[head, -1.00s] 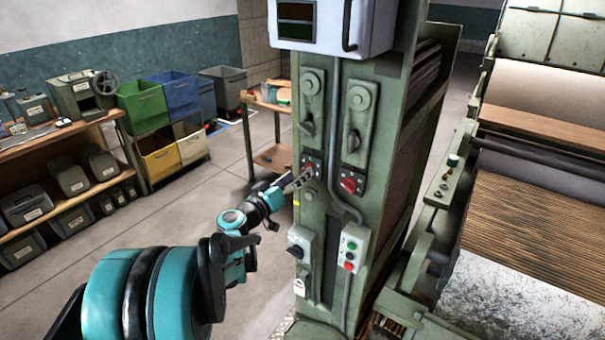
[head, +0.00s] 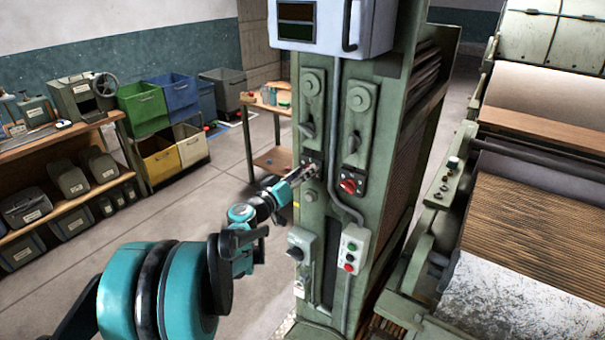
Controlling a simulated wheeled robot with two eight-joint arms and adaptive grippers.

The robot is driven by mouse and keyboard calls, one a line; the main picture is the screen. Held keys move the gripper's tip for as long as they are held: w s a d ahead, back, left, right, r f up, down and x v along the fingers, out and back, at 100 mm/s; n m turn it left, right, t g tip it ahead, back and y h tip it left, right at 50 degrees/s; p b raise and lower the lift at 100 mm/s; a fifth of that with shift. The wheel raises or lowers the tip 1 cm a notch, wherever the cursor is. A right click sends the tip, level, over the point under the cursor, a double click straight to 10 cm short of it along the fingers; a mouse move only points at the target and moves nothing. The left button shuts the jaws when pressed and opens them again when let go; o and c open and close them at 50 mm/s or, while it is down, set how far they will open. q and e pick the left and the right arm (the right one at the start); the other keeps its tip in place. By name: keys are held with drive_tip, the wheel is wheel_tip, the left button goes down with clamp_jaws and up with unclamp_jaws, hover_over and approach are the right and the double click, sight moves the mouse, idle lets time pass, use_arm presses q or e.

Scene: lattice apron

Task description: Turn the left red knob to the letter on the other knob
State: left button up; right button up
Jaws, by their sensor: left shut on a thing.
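The right red knob (head: 348,186) sits on a dark plate on the green machine column (head: 327,220). The left knob's dark plate (head: 317,158) is beside it, to the left. My left gripper (head: 311,170) is at that plate, shut on the left red knob, which its fingers hide almost wholly. The letters around both knobs are too small to read. My right gripper is not in view.
Grey levers (head: 350,143) hang above the knobs. A conduit runs down between the knobs to a box with green and red buttons (head: 352,248). A grey switch box (head: 298,245) is lower left. Open floor lies left of the column.

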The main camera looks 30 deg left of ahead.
use_arm(q)
drive_tip(key=shift+n, duration=0.3)
drive_tip(key=n, duration=1.5)
drive_tip(key=f+n, duration=0.1)
drive_tip(key=n, duration=0.7)
drive_tip(key=shift+b, duration=0.35)
drive_tip(key=o, duration=1.2)
drive_tip(key=shift+c, duration=0.2)
drive_tip(key=s+a, duration=0.1)
drive_tip(key=s, duration=1.1)
